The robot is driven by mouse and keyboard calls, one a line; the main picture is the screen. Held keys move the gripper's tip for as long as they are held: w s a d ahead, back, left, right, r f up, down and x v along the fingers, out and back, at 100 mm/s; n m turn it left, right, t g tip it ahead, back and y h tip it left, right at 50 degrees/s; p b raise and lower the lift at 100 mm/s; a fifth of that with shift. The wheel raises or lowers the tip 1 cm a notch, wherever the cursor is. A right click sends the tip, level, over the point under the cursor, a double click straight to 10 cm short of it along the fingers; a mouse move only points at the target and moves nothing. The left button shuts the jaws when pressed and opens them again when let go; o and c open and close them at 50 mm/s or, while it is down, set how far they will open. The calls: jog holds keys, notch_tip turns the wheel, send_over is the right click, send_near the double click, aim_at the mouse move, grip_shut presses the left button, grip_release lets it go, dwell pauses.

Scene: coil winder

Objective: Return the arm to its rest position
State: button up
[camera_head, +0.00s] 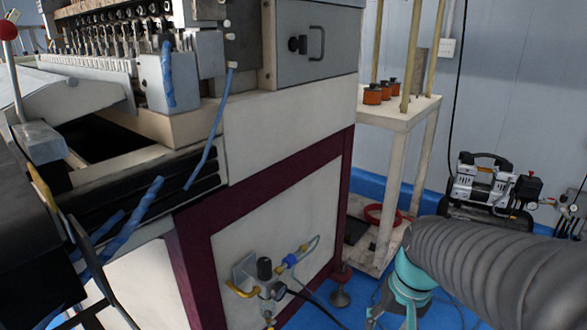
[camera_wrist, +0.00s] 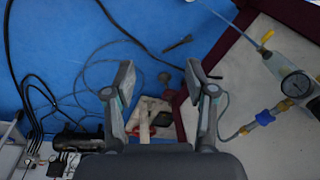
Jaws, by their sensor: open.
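My gripper (camera_wrist: 158,82) shows in the wrist view with its two fingers spread apart and nothing between them. It points toward the blue floor (camera_wrist: 150,30) beside the machine. In the head view my arm enters at the lower right, and its gripper end is not clearly visible there. The coil winder (camera_head: 290,120) fills the left and middle of the head view, with a white body and dark red frame.
A white stand (camera_head: 412,112) with several orange spools (camera_head: 372,94) stands behind the machine. An air compressor (camera_head: 483,182) is on the right by the wall. A gauge and fittings (camera_wrist: 296,84) stick out from the machine's side. Cables and hoses lie on the floor.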

jog(key=s+a+r+n+t+h+p, duration=0.1)
jog(key=s+r+t, duration=0.3)
jog(key=r, duration=0.5)
jog(key=s+n, duration=0.1)
jog(key=s, duration=0.1)
jog(key=shift+s+a+r, duration=0.25)
jog(key=shift+s+a, duration=0.1)
jog(key=shift+s, duration=0.05)
